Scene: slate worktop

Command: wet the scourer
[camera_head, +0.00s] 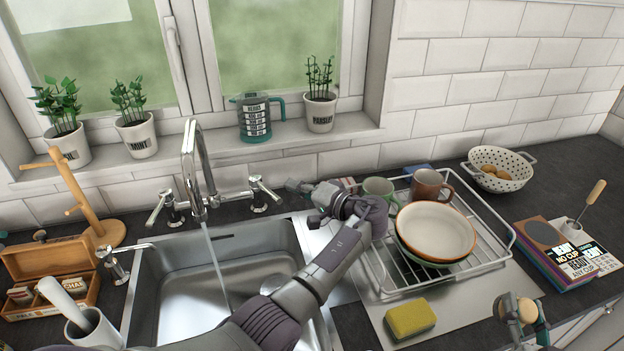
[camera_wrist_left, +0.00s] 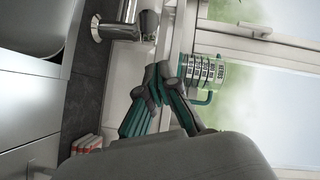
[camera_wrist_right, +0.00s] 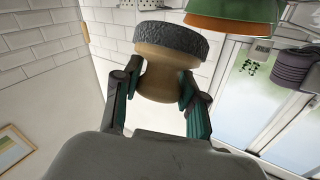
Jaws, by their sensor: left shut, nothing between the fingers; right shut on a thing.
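The scourer (camera_wrist_right: 170,40) is a rough dark grey pad on a tan wooden knob. My right gripper (camera_wrist_right: 160,88) is shut on its knob; in the head view this gripper (camera_head: 522,312) is low at the right, in front of the worktop. My left gripper (camera_head: 298,187) is shut and empty, just right of the tap's right handle (camera_head: 264,194); its shut fingertips also show in the left wrist view (camera_wrist_left: 158,75). A gap shows between fingers and handle. A thin stream of water (camera_head: 215,258) runs from the chrome tap (camera_head: 196,160) into the steel sink (camera_head: 150,310).
A yellow sponge (camera_head: 410,318) lies on the drainboard. The dish rack (camera_head: 506,250) holds plates (camera_head: 436,230) and mugs, close to my left wrist. Books (camera_head: 560,250), a colander (camera_head: 499,168), a mug tree (camera_head: 75,195) and a tea box (camera_head: 45,262) stand around.

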